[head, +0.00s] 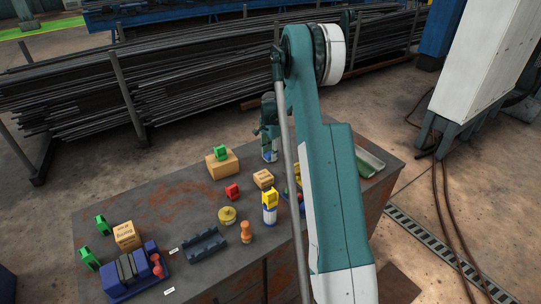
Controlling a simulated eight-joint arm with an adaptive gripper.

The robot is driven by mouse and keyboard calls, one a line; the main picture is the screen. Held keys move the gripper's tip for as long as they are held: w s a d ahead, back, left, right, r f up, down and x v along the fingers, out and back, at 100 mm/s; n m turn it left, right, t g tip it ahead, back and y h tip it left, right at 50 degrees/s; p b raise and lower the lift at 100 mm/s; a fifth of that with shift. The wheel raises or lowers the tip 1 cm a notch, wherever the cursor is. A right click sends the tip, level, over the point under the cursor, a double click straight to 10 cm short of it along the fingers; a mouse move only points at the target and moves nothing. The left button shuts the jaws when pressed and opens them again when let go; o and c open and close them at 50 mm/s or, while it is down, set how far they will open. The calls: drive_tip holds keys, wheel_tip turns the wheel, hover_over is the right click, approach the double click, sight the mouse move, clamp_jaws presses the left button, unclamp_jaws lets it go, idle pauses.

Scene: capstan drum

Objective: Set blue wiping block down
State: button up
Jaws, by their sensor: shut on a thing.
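A dark blue holder (118,292) with grey and red pieces stands at the table's front left corner. The dark steel table (170,205) carries everything.
A dark notched rack (204,246), a yellow round tin (227,215), an orange peg-like piece (246,232) and a yellow-topped bottle (269,208) stand mid-table. Cardboard boxes (127,236) and green pieces (88,259) stand left. The back left is clear.

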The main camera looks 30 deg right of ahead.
drive_tip(key=shift+f, duration=0.15)
drive_tip(key=o, duration=0.9)
wheel_tip(320, 180, up, 12)
drive_tip(key=shift+r+p, duration=0.15)
drive_tip(key=shift+p, duration=0.3)
drive_tip(key=shift+r, duration=0.1)
idle(0.5)
